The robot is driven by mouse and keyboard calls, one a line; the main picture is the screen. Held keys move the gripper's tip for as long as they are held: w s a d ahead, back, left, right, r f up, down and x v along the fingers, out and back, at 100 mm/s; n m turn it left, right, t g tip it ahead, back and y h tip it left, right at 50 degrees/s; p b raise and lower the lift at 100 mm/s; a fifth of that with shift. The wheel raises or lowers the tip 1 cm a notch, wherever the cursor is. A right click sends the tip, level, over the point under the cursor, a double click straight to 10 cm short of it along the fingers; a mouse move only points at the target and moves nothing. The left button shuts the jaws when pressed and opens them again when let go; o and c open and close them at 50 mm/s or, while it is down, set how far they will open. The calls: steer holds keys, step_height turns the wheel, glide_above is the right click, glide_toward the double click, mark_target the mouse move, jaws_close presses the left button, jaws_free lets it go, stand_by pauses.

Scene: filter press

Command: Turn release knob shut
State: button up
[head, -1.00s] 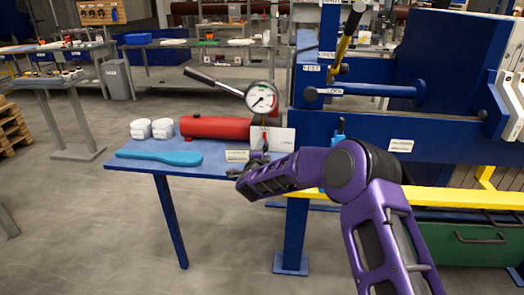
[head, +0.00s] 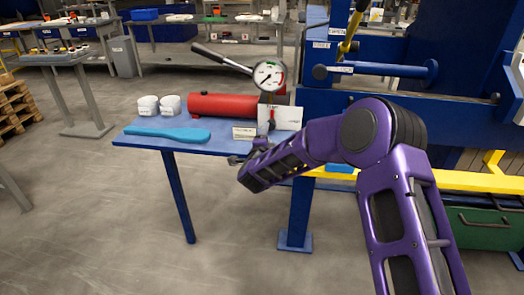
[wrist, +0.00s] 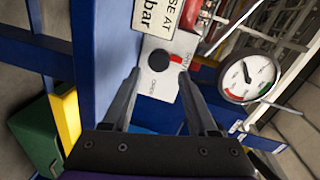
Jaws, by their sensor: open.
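In the wrist view the release knob (wrist: 159,61) is a round black knob on a pale plate (wrist: 162,87). A small red mark shows just right of it, and small lettering is on the plate. My gripper (wrist: 160,74) is open, with one finger on each side of the picture and the knob showing between the fingertips. I cannot tell the remaining gap in depth; nothing is held. In the head view my gripper (head: 243,159) is at the front edge of the blue table, and the knob cannot be made out clearly there.
A pressure gauge (wrist: 248,77) is right of the knob; it also shows in the head view (head: 269,76), above a red cylinder (head: 222,105). White cups (head: 160,105) and a turquoise flat tool (head: 167,134) lie on the blue table (head: 215,142). A blue press frame stands right.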

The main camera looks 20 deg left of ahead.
steer(key=v, duration=1.1)
steer(key=shift+s, duration=0.2)
steer(key=shift+d, duration=0.1)
